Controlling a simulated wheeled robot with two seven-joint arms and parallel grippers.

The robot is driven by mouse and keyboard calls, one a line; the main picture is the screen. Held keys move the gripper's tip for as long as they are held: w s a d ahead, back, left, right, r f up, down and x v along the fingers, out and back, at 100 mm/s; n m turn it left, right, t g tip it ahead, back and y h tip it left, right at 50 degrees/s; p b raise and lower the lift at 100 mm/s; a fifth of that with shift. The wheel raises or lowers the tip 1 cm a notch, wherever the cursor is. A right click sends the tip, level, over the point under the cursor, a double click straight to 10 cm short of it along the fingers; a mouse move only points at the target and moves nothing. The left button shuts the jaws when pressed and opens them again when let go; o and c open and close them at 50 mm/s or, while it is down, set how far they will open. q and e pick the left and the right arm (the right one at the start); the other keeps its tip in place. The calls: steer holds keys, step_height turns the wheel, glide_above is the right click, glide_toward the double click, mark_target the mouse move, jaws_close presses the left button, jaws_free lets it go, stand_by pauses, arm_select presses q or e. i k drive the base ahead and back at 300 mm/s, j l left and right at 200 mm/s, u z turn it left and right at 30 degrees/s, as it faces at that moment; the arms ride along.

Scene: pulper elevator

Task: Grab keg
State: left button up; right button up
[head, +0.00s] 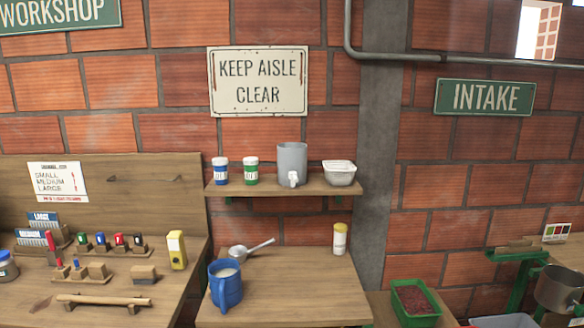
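What looks like the keg (293,160) is a grey upright cylinder with a small white tap low on its front. It stands on the wooden wall shelf (230,190), right of its middle. A white-lidded jar with a blue label (221,173) and one with a green label (251,172) stand to its left. Neither of my grippers is in view.
A workbench with several tools is at left. A green crate (393,295) and a metal pot (557,288) are at right.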

mark_target(292, 156)
steer(key=i+j+z, duration=0.1)
steer(key=i+z, duration=0.25)
steer(key=i+j+z, duration=0.35)
steer(key=i+l, duration=0.05)
steer(key=l, duration=0.05)
